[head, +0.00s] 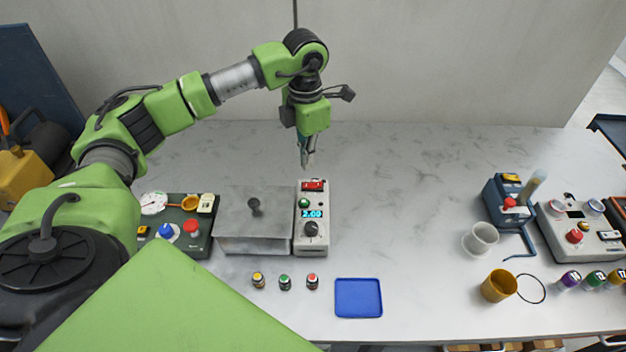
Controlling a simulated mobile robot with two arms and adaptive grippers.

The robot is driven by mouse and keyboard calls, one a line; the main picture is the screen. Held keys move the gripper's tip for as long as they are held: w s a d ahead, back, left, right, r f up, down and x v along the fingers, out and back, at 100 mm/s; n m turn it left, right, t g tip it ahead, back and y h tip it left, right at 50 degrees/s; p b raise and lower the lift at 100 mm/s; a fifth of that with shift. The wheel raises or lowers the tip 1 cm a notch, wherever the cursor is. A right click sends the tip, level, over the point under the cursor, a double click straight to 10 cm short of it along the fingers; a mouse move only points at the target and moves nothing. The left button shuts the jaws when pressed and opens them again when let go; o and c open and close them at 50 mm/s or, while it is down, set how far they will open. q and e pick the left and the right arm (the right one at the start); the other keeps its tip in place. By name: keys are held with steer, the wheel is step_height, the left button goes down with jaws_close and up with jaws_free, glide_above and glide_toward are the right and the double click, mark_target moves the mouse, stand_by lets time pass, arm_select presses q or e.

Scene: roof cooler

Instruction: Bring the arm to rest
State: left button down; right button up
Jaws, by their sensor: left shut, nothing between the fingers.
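My left arm reaches in from the left and arches over the table (420,180). My left gripper (306,160) points down, shut and empty. In the picture it shows just above the back of a white device (318,248) with a lit "2.00" display, a red switch and a black knob. How high it hangs over the table I cannot tell. My right gripper is not in view.
Left of the device stand a grey lidded box (240,232) and a dark green panel (195,247). Several small capped vials (285,282) and a blue tray (358,298) lie in front. Cups and devices crowd the right end. The middle right is clear.

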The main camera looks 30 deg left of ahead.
arm_select(q)
steer(key=shift+r, duration=0.3)
